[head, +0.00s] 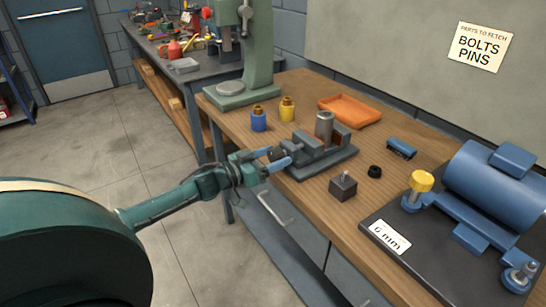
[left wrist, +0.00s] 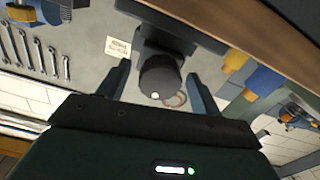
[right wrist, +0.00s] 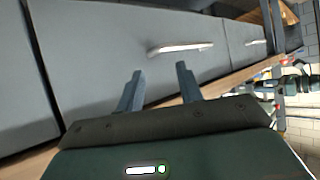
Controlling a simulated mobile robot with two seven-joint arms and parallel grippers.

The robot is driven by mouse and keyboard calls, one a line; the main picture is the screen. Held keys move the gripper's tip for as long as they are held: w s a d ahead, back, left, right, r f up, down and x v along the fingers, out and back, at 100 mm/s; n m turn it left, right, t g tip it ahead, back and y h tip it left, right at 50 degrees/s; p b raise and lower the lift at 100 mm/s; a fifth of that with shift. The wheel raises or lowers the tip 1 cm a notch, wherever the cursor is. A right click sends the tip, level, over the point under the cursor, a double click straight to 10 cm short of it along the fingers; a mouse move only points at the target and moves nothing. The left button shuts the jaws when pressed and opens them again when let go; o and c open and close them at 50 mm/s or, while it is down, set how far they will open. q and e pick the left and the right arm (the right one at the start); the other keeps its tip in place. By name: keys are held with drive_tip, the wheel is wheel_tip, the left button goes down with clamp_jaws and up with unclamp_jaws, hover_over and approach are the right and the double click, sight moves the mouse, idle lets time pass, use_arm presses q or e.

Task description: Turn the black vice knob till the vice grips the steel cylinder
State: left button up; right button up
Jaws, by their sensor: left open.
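The grey vice (head: 318,163) stands on the wooden bench. The steel cylinder (head: 324,124) stands upright at its jaws; I cannot tell whether both jaws touch it. The black vice knob (left wrist: 158,76) faces the left wrist camera and has a pale dot on its face. My left gripper (head: 279,156) is at the knob end of the vice. In the left wrist view its open fingers (left wrist: 157,70) are on either side of the knob, with a gap on each side. My right gripper (right wrist: 159,69) is open and empty in front of grey drawers; it is not in the head view.
Blue (head: 258,119) and yellow (head: 287,108) bottles and an orange tray (head: 350,110) are behind the vice. A grey block with a pin (head: 343,187), a black ring (head: 374,171) and a blue item (head: 401,149) lie nearer the blue motor casing (head: 500,185). Drawer handles (right wrist: 180,47) project below the bench.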

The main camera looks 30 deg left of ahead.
use_arm(q)
drive_tip(key=shift+w, duration=0.15)
drive_tip(key=shift+c, duration=0.3)
drive_tip(key=c, duration=0.9)
drive_tip(key=shift+c, duration=0.2)
drive_tip(key=shift+m, duration=0.3)
